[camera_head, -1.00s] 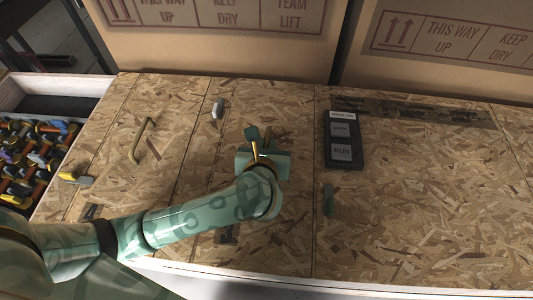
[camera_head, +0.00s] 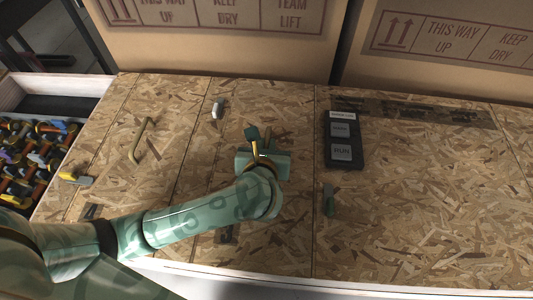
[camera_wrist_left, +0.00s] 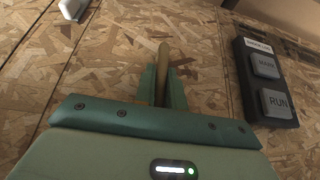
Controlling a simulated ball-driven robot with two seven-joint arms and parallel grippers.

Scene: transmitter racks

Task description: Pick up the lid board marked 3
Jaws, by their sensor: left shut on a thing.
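The crate top is made of several oriented-strand lid boards side by side. The middle lid board (camera_head: 280,110) has a brass-coloured handle standing on it, which also shows in the left wrist view (camera_wrist_left: 163,55). My left gripper (camera_head: 260,145) reaches over this board and is shut on the handle, its green fingers (camera_wrist_left: 162,88) on either side of it. The board lies level with its neighbours. Dark marks near the boards' front edges are too small to read, so I cannot tell which is number 3. My right gripper is out of view.
A black control box (camera_head: 343,157) with a RUN button sits on the right board. A second handle (camera_head: 141,140) stands on a left board. Small loose pieces lie about (camera_head: 217,109), (camera_head: 328,200). Cardboard boxes (camera_head: 215,45) close off the back; a full bin (camera_head: 35,150) stands left.

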